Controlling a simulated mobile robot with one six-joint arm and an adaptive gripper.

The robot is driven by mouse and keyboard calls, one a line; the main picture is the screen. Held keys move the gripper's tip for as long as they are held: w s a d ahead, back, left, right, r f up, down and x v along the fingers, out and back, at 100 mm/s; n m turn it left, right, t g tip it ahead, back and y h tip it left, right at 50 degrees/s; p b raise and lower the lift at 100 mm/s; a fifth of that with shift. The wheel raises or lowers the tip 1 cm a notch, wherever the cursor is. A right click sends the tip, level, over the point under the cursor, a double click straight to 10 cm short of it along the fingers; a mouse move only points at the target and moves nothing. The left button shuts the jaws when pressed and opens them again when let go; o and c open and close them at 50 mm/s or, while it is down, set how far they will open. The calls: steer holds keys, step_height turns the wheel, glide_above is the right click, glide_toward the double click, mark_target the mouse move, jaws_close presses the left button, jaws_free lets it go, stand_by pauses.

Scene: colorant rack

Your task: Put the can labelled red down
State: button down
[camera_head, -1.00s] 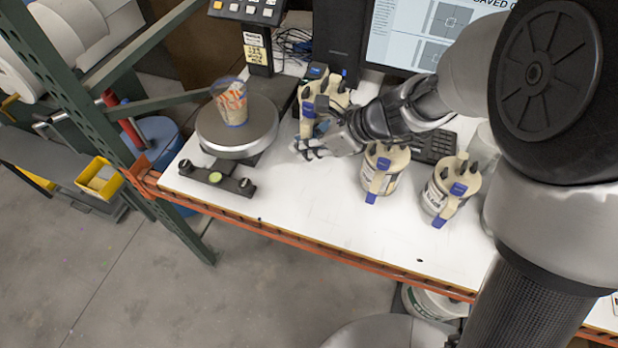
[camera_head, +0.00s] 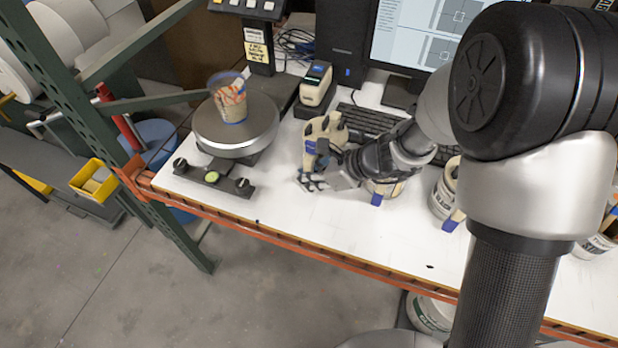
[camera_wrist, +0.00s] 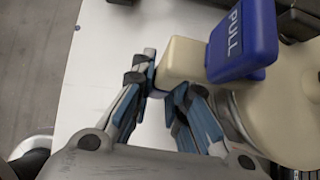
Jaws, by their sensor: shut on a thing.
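My gripper (camera_head: 312,183) is shut on a cream-topped can (camera_head: 322,132) with a blue tab. The can is left of two similar cans and partly hidden behind my gripper and wrist. In the wrist view, my fingers (camera_wrist: 163,97) close on the can's cream handle part (camera_wrist: 184,62), beside a blue tab reading PULL (camera_wrist: 238,38). The can's label is not readable, and I cannot tell whether its base touches the white tabletop (camera_head: 290,215).
A round scale (camera_head: 205,138) with a cup (camera_head: 231,102) on it stands to the left. A small device (camera_head: 317,86) and keyboard (camera_head: 365,122) are behind. Another can (camera_head: 380,188) is partly hidden behind my wrist; one more (camera_head: 443,195) stands further right. The front tabletop is clear.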

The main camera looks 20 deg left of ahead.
steer(key=shift+r, duration=0.15)
steer(key=c, duration=1.6)
jaws_free()
steer(key=shift+f, duration=0.2)
steer(key=shift+o, duration=0.2)
steer(key=shift+r, duration=0.1)
steer(key=shift+d+r, duration=0.2)
steer(key=shift+r, duration=0.15)
steer(key=p+v, duration=0.4)
steer(key=v, duration=0.7)
steer(key=shift+d, duration=0.2)
steer(key=shift+s+r, duration=0.1)
steer(key=shift+s, duration=0.05)
